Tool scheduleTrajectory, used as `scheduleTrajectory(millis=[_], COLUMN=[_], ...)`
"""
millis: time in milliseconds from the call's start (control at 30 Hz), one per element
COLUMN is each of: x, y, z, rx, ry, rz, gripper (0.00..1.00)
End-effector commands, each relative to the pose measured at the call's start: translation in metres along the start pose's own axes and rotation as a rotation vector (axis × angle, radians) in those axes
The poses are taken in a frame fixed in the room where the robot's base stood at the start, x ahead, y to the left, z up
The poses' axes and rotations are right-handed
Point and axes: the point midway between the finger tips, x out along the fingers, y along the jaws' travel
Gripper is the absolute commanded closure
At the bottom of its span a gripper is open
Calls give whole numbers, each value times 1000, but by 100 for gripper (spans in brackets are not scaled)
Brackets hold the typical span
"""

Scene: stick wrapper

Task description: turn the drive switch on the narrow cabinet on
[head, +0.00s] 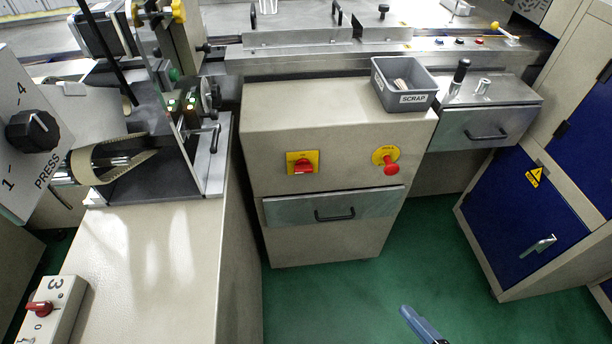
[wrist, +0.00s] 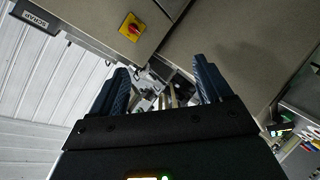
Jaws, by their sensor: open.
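The narrow cabinet (head: 340,128) stands in the middle of the head view, beige, with a steel drawer. On the left of its upper front is a red rotary switch (head: 304,166) on a yellow plate. Its handle looks roughly level; its set position is too small to read. The switch also shows near the top of the wrist view (wrist: 131,27). My gripper (wrist: 163,82) is open and empty, its blue fingers apart and clear of the switch. In the head view, part of my gripper (head: 421,325) shows at the bottom edge, low and right of the cabinet.
A red mushroom button (head: 390,168) on a yellow disc sits right of the switch. A drawer handle (head: 334,215) sticks out below. A grey SCRAP bin (head: 405,92) stands on the cabinet top. A beige bench (head: 150,255) is close on the left. Green floor (head: 330,300) is free in front.

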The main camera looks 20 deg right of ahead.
Motion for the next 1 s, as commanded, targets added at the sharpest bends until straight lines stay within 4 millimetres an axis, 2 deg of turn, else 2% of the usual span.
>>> scheduleTrajectory(millis=[167, 300, 433, 567, 700, 833, 1000], x=[50, 109, 166, 222, 276, 311, 334], y=[-21, -32, -31, -18, 6, 29, 48], z=[15, 25, 28, 21, 2, -20, -40], rx=[-318, -667, -1006, -1335, -1671, -1916, -2094], ry=[-25, -69, -131, -214, -329, -439, -538], rz=[1, 16, 48, 93, 157, 214, 258], gripper=[21, 21, 21, 21, 21, 21, 21])
